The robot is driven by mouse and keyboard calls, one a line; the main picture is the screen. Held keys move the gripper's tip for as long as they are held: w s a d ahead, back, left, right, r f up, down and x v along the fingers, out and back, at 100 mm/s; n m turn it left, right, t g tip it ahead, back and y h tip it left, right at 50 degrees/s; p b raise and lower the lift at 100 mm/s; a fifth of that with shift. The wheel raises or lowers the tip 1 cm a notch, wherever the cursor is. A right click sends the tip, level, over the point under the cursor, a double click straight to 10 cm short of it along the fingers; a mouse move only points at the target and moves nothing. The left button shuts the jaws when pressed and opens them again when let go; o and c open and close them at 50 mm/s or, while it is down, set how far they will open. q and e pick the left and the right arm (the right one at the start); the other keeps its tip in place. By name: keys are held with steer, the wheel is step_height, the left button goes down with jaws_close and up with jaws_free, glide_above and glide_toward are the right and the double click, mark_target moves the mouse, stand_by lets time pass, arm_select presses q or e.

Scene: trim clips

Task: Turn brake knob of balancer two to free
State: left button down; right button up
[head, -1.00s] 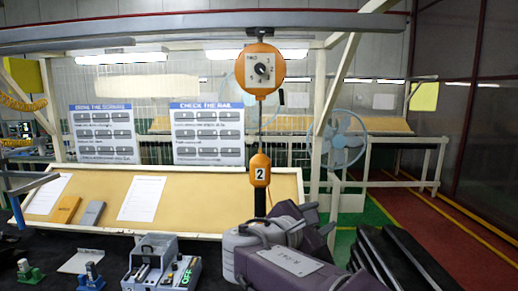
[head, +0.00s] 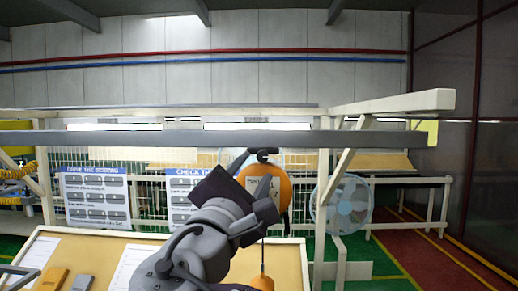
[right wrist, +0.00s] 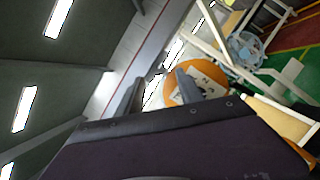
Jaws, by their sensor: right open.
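The orange round balancer (head: 285,192) hangs from the overhead rail near the middle of the head view. My right gripper (head: 251,172) is raised in front of it and hides its left part and its knob. In the right wrist view the balancer (right wrist: 217,74) shows beyond the right-hand finger, with part of its pale face plate. The open fingers of my right gripper (right wrist: 160,88) are empty, and the knob's setting cannot be made out. Below hangs the balancer's orange lower body (head: 262,283), partly cut off by the frame. My left gripper is not in view.
A grey rail (head: 120,138) and a cream beam (head: 390,103) run across above the balancer. Instruction boards (head: 97,200) stand behind at left. A slanted tan board (head: 92,250) lies below, and a blue fan (head: 343,205) stands at right.

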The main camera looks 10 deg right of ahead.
mark_target(262, 159)
steer(key=p+x, duration=0.1)
steer(key=x, duration=0.2)
steer(key=shift+w+d+r+p, duration=0.15)
steer(key=shift+d+r+p, duration=0.05)
steer(key=shift+r+p, duration=0.15)
steer(key=shift+w+d+h, duration=0.1)
steer(key=shift+d+h, duration=0.05)
steer(key=shift+h, duration=0.15)
steer(key=shift+s, duration=0.25)
steer(key=shift+w, duration=0.2)
steer(key=shift+c, duration=1)
steer(key=shift+w+f, duration=0.1)
steer(key=shift+w, duration=0.1)
jaws_close()
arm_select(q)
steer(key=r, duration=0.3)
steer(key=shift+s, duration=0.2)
